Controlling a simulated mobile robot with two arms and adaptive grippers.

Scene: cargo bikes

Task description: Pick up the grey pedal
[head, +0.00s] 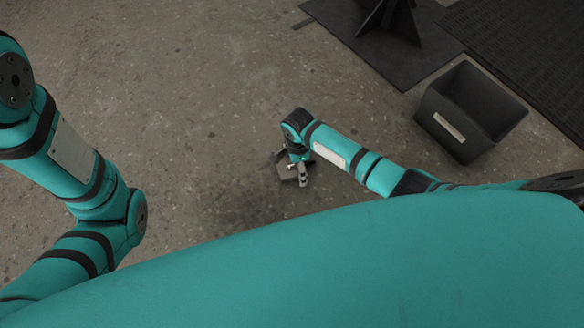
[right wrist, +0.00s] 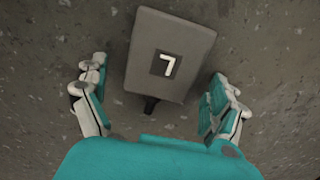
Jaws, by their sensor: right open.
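The grey pedal (right wrist: 172,35) is a flat grey block with a dark square marked with a white 7 and a short dark axle stub at its near end. It lies on the concrete floor. My right gripper (right wrist: 157,75) is open, with one finger on each side of the pedal and a gap on both sides. In the head view the right gripper (head: 300,168) points down at the floor, and the pedal (head: 286,168) shows partly beside it. My left arm shows at the left, but its gripper is out of view.
A black open bin (head: 468,108) with a pale label stands on the floor to the right. A dark mat (head: 372,55) with a black stand (head: 392,18) lies at the top, and a ribbed black mat (head: 530,50) at the upper right. The floor left of the right gripper is clear.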

